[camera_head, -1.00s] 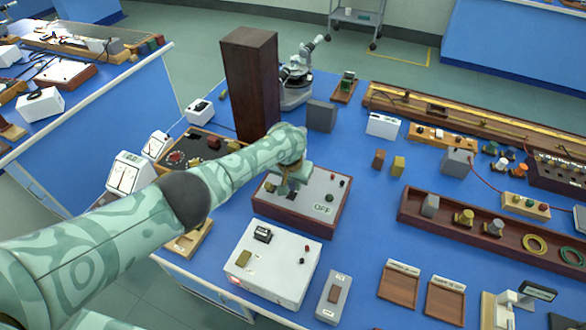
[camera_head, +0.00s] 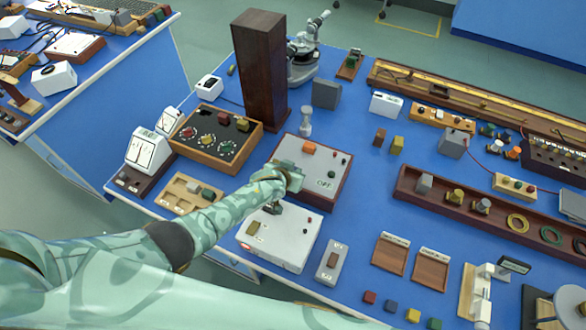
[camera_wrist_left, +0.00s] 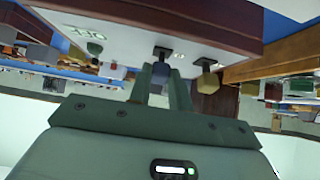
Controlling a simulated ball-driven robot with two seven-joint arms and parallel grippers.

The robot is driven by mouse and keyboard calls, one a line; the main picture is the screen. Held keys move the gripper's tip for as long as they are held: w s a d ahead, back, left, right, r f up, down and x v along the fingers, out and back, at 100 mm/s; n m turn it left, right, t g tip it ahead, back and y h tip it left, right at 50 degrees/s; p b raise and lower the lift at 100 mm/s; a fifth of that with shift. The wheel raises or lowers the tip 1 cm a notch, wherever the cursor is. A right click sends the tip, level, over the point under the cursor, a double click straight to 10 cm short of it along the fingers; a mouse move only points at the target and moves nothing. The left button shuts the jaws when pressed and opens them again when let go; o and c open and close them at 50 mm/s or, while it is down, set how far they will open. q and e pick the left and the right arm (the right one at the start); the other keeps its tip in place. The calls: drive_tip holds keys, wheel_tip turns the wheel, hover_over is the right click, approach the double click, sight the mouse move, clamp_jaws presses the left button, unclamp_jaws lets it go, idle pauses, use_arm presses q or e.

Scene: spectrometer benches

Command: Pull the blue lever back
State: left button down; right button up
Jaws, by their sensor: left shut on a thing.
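The blue lever (camera_wrist_left: 161,73) shows dark and bluish in the left wrist view, sticking out from a pale panel. My left gripper (camera_wrist_left: 166,84) is shut on it, with one finger on each side. In the head view my left gripper (camera_head: 292,178) is at the near left edge of the wood-framed box (camera_head: 322,168) marked OFF and hides the lever there. A yellowish lever (camera_wrist_left: 207,80) stands beside the blue one, and a green knob (camera_wrist_left: 95,48) is near the OFF mark. My right gripper is not in view.
A white box (camera_head: 293,250) stands just in front of the wood-framed box. A tall dark wooden block (camera_head: 262,70) and a silvery weight (camera_head: 305,122) stand behind. A wooden case with dials (camera_head: 183,150) is to the left.

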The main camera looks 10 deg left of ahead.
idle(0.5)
use_arm(q)
drive_tip(key=c, duration=1.3)
unclamp_jaws()
drive_tip(key=shift+s, duration=0.1)
drive_tip(key=p+v, duration=0.6)
drive_tip(key=v, duration=1)
drive_tip(key=shift+s+a+p, duration=0.1)
drive_tip(key=shift+p, duration=0.3)
